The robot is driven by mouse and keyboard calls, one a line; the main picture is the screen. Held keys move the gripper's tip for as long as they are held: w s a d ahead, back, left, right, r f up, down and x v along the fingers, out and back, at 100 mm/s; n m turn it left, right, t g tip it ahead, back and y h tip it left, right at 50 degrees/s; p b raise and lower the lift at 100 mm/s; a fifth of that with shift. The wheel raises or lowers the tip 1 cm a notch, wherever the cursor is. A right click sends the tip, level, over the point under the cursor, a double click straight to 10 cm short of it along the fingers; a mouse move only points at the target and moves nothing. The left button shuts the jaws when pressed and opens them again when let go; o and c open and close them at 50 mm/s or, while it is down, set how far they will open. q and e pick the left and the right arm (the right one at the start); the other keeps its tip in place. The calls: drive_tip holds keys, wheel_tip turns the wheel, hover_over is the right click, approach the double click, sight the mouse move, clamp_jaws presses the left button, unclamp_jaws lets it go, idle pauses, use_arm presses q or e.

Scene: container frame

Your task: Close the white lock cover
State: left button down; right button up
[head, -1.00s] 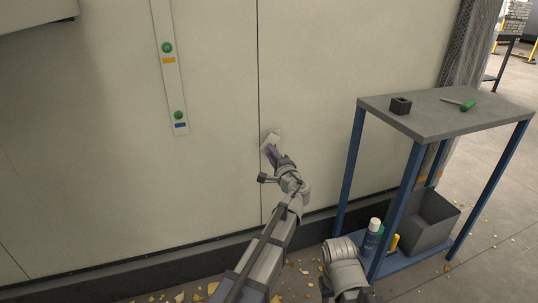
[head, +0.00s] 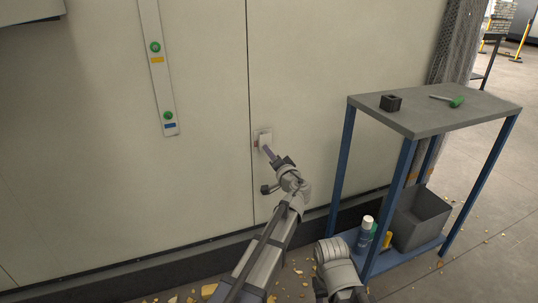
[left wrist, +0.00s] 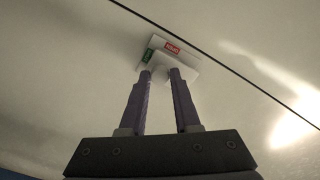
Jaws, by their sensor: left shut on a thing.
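The white lock cover (head: 265,139) is a small pale piece on the beige wall, just right of the vertical seam. My left gripper (head: 268,150) reaches it from below, with its fingertips at its lower part. In the left wrist view, the two purple-grey fingers (left wrist: 161,75) close on a white part of the cover (left wrist: 161,70). Behind it is a white plate (left wrist: 185,61) with a red label and a green label. Whether the cover lies flat against the plate is hard to tell.
A blue-legged table (head: 434,108) stands at the right, with a black block (head: 390,103) and a green-handled screwdriver (head: 456,101) on top. Its lower shelf holds a grey bin (head: 420,219) and a spray can (head: 364,233). A strip with green buttons (head: 158,80) is left of the seam.

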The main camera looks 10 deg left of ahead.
idle(0.5)
use_arm(q)
drive_tip(key=c, duration=0.6)
unclamp_jaws()
drive_tip(key=shift+v, duration=3.95)
drive_tip(key=shift+w, duration=0.1)
